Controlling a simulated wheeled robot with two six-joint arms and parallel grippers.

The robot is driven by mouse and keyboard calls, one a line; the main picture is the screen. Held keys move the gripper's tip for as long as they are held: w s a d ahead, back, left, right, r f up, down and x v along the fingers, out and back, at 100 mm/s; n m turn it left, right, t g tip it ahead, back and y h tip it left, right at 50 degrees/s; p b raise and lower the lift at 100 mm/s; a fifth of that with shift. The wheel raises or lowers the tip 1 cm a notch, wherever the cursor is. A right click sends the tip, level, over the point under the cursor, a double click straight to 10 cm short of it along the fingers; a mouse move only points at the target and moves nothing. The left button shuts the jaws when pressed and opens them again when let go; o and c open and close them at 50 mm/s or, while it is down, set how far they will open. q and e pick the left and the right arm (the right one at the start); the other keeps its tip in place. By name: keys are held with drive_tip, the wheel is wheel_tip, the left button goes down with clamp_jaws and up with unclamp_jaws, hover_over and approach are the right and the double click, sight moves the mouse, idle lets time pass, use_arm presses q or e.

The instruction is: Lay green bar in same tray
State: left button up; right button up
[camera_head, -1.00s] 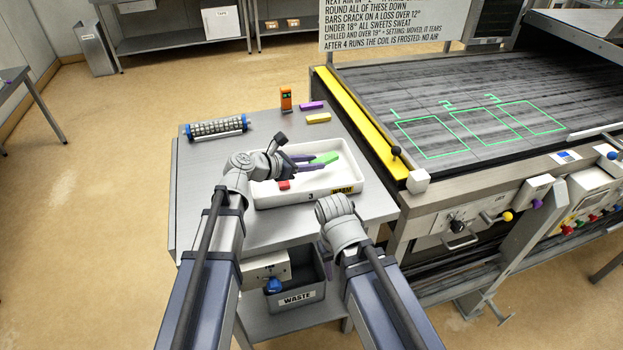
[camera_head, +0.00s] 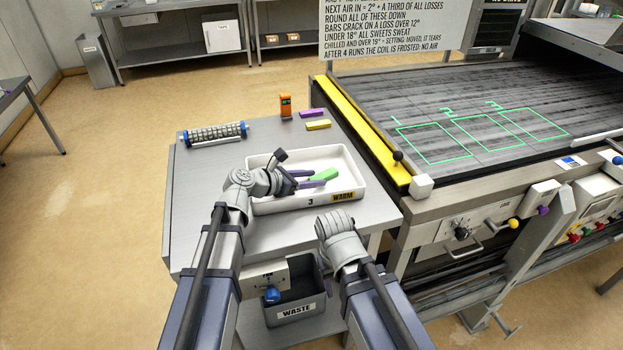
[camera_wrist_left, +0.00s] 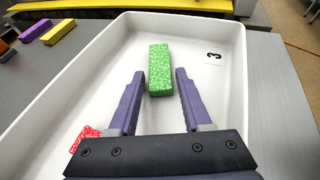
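The green bar (camera_head: 325,175) lies in the white tray (camera_head: 352,193) marked 3 and WARM. In the left wrist view the green bar (camera_wrist_left: 160,70) sits between my left fingertips, with a gap on each side. My left gripper (camera_head: 308,179) is open, its purple fingers reaching into the tray. A red piece (camera_wrist_left: 85,137) lies in the tray beside the left finger in the wrist view; in the head view my arm hides it. My right wrist (camera_head: 340,232) is in front of the tray, and its fingers are mostly hidden.
Behind the tray are a purple bar (camera_head: 312,113), a yellow bar (camera_head: 318,125), an orange device (camera_head: 286,106) and a spiked roller (camera_head: 215,132). A waste bin (camera_head: 297,308) stands below. The belt (camera_head: 460,110) with its yellow edge is at right.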

use_arm(q)
drive_tip(key=shift+o, duration=1.1)
drive_tip(key=shift+r, duration=0.1)
drive_tip(key=shift+s+a+r+p, duration=0.15)
drive_tip(key=shift+a+r+p, duration=0.05)
drive_tip(key=shift+p, duration=0.15)
drive_tip(key=p+v, duration=0.4)
drive_tip(key=v, duration=0.6)
drive_tip(key=shift+a+r, duration=0.1)
drive_tip(key=shift+a, duration=0.05)
drive_tip(key=shift+s+a+r, duration=0.1)
drive_tip(key=shift+s+a, duration=0.25)
drive_tip(key=shift+a, duration=0.05)
